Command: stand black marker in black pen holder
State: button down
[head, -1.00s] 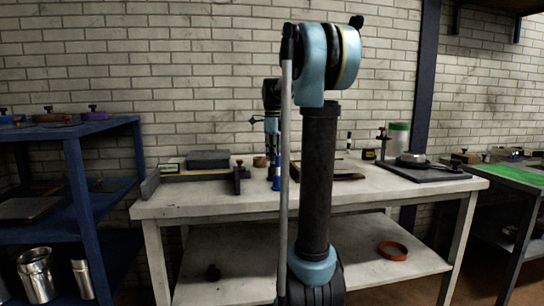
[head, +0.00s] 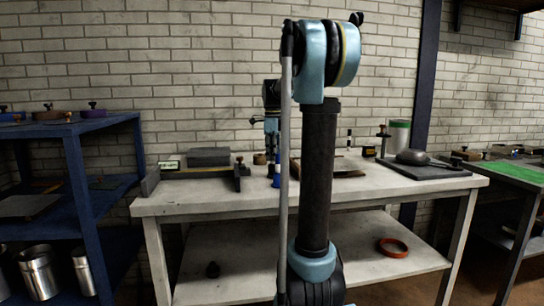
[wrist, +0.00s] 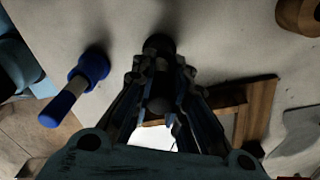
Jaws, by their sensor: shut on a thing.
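In the head view, my gripper (head: 271,150) hangs over the back of the bench, partly hidden by my arm. I cannot make out the black pen holder for certain.
The pale bench (head: 215,196) has clear room along its front. A brown wooden frame (wrist: 257,106) lies close right of the fingers in the wrist view. Grey blocks (head: 208,157) stand left on the bench, a dark slab (head: 440,172) right. A black-and-white upright thing (head: 349,139) stands behind.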

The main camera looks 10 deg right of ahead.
jog(key=shift+f, duration=0.25)
jog(key=c, duration=1.5)
grip_release()
notch_tip(320, 180, up, 12)
